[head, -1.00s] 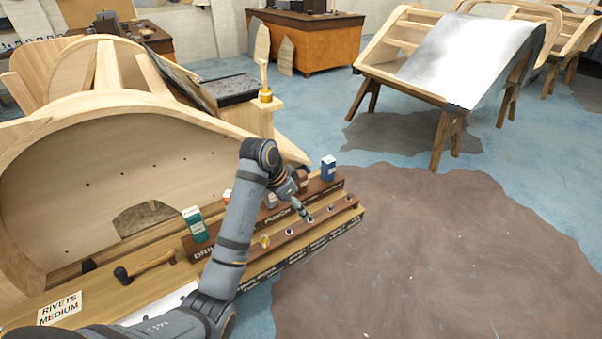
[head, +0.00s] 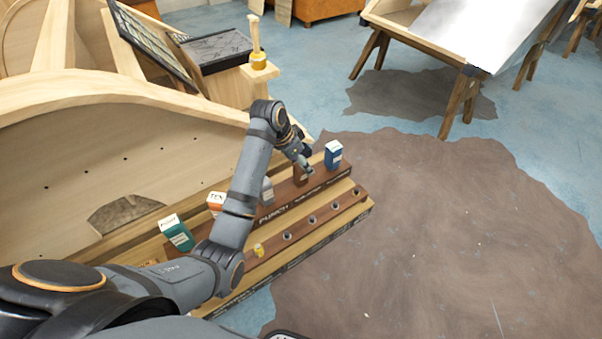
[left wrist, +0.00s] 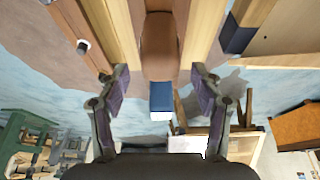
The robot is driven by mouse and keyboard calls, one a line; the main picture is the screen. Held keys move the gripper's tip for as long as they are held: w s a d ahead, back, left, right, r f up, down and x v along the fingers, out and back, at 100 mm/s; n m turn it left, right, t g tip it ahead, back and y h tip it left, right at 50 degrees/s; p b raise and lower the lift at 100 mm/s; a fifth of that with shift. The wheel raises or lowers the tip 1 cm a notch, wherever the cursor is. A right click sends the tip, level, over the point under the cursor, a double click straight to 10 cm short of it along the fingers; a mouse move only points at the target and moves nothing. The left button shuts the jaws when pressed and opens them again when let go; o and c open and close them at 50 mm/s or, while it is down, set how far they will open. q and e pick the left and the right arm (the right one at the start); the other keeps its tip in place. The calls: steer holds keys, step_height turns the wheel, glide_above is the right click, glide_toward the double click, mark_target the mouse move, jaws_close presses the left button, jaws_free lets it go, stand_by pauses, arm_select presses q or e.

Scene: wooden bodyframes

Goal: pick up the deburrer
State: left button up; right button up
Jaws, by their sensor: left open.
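My left gripper (head: 306,168) is over the far end of the wooden rack (head: 330,228), close to a brown box (head: 300,175) and a blue box (head: 333,154). In the left wrist view its two fingers (left wrist: 160,95) are spread apart and nothing is gripped. Between them a rounded brown shape (left wrist: 160,45) and the blue box show. A small yellow item (head: 259,250) sits in the rack's front row of holes. I cannot tell which item is the deburrer. My right gripper is not in view.
A teal box (head: 176,233), an orange-and-white box (head: 216,203) and a grey box (head: 267,191) stand along the rack. A large curved wooden frame (head: 120,150) rises behind it.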

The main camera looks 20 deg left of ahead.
arm_select(q)
steer(key=shift+x, duration=0.8)
steer(key=x, duration=0.3)
steer(key=shift+f, duration=0.45)
steer(key=shift+c, duration=0.4)
steer(key=c, duration=1)
jaws_close()
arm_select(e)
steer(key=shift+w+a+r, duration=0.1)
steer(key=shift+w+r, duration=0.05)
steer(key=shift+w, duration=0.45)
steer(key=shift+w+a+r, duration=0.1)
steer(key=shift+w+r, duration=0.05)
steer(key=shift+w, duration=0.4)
